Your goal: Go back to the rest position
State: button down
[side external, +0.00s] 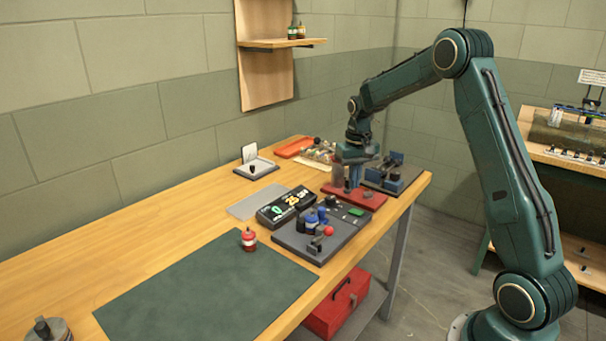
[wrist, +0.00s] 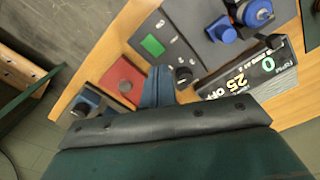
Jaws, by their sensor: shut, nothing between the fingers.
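My gripper (side external: 346,184) hangs from my arm over the far right part of the wooden bench, pointing down just above a red plate (side external: 366,200). In the wrist view its two blue fingers (wrist: 159,72) are together with nothing between them. There the red plate (wrist: 122,80) lies to the left of the fingers, and a dark control panel (wrist: 172,30) with a green screen lies beyond them. I cannot tell the exact gap between the fingertips and the plate. No marker for a rest position shows.
The control panel (side external: 318,238) carries blue knobs and a red ball. A black display (side external: 285,207) stands beside it. A dark fixture (side external: 392,174) sits behind the red plate. The bench's left part is mostly clear.

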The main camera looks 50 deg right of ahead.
jog(key=s+a+r+n+t, duration=0.3)
jog(key=s+a+r, duration=0.7)
jog(key=a+r, duration=0.45)
jog(key=s+a+n+t, duration=0.1)
jog(key=s+a, duration=0.3)
jog(key=s, duration=0.4)
jog(key=s+a+n+t, duration=0.1)
jog(key=s+a, duration=0.4)
jog(key=s, duration=0.3)
jog(key=shift+a+n+t, duration=0.15)
jog(key=shift+n+t, duration=0.15)
jog(key=shift+n, duration=0.1)
